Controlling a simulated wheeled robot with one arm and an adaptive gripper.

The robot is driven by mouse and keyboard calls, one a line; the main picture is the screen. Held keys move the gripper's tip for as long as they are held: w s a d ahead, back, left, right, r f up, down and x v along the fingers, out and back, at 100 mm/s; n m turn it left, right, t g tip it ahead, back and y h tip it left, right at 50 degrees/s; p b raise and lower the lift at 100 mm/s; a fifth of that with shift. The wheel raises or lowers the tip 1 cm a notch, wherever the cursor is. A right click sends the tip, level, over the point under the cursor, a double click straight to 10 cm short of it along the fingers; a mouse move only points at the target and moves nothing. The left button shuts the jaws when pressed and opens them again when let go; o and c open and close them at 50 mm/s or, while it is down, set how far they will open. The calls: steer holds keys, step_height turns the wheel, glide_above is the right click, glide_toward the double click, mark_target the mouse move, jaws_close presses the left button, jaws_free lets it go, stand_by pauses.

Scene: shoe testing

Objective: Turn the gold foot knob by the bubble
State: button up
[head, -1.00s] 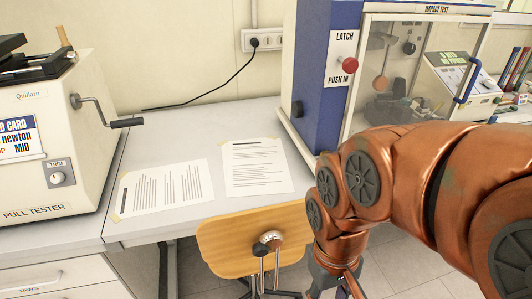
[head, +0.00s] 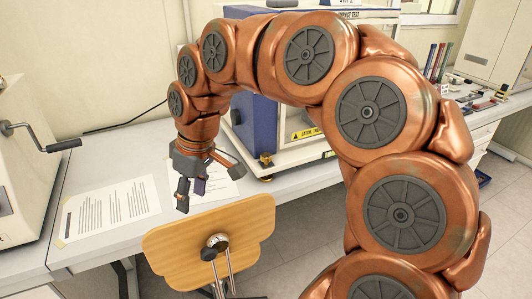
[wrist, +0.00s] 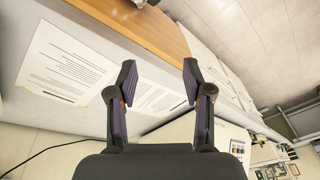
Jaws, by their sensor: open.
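The knob cannot be made out there. My arm hides part of the machine's top and front.
A wooden chair (head: 212,232) stands at the bench just below my gripper. Printed sheets (head: 110,208) lie taped to the bench (head: 97,171). A pull tester (head: 22,180) with a crank (head: 62,145) stands at the left. Small items crowd the bench at the far right.

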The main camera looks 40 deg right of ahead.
steer(key=w+d+r+t, duration=0.1)
steer(key=w+d+r, duration=0.1)
steer(key=w+d, duration=0.45)
steer(key=m+t, duration=0.2)
glide_toward(266, 155)
steer(key=f, duration=0.1)
steer(key=shift+h, duration=0.3)
steer(key=x, duration=0.2)
steer(key=p+x, duration=0.1)
steer(key=x, duration=0.2)
steer(key=p+x, duration=0.1)
steer(key=x, duration=0.2)
steer(key=shift+w+a+r, duration=0.1)
steer(key=shift+w+a, duration=0.05)
steer(key=shift+a, duration=0.15)
steer(key=c, duration=0.9)
